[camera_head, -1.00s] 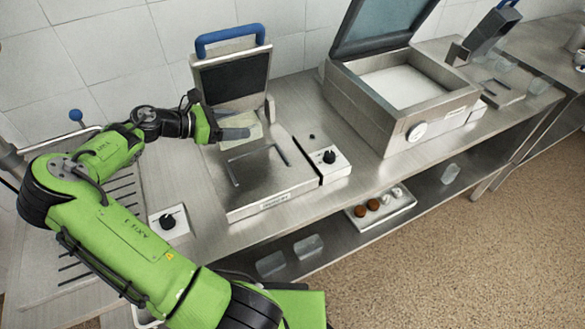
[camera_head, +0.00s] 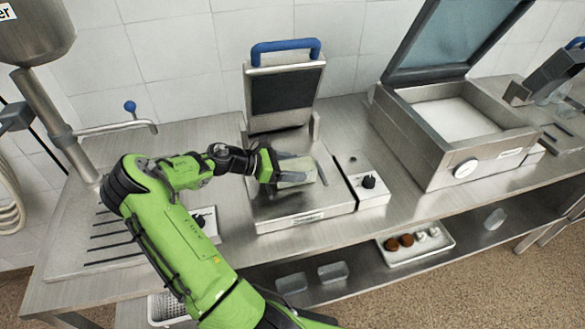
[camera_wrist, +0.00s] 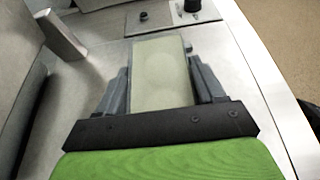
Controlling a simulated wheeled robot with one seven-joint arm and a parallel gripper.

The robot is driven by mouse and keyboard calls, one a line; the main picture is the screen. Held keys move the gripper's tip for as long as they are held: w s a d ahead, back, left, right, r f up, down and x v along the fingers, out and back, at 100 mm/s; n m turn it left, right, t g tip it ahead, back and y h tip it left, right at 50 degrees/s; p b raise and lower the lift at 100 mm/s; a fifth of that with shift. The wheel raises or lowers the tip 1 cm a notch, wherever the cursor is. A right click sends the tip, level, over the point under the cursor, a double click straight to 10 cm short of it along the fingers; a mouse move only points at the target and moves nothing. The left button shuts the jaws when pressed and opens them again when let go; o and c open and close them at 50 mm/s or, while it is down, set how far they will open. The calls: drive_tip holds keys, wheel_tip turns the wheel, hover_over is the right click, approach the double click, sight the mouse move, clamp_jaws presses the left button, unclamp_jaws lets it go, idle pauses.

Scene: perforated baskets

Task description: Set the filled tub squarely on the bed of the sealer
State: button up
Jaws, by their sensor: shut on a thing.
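The filled tub (camera_head: 296,179) is a pale, greenish, box-like container held between the fingers of my gripper (camera_head: 298,170). In the wrist view the tub (camera_wrist: 160,75) fills the space between both grey fingers of my gripper (camera_wrist: 165,85). The sealer (camera_head: 300,216) has a flat steel bed, and its dark-plated lid (camera_head: 283,92) with a blue handle stands open at the back. The tub is over the bed, near its middle. I cannot tell whether the tub touches the bed. The fingers hide part of the tub's sides.
A control box with a black knob (camera_head: 369,182) sits right of the sealer bed. A larger open-lidded machine (camera_head: 455,135) stands further right. A tap (camera_head: 131,107) and a ribbed drainer are on the left. Clear tubs (camera_head: 333,271) and a tray (camera_head: 417,249) lie on the lower shelf.

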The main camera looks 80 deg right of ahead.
drive_tip(key=o, duration=1.2)
drive_tip(key=shift+f, duration=0.1)
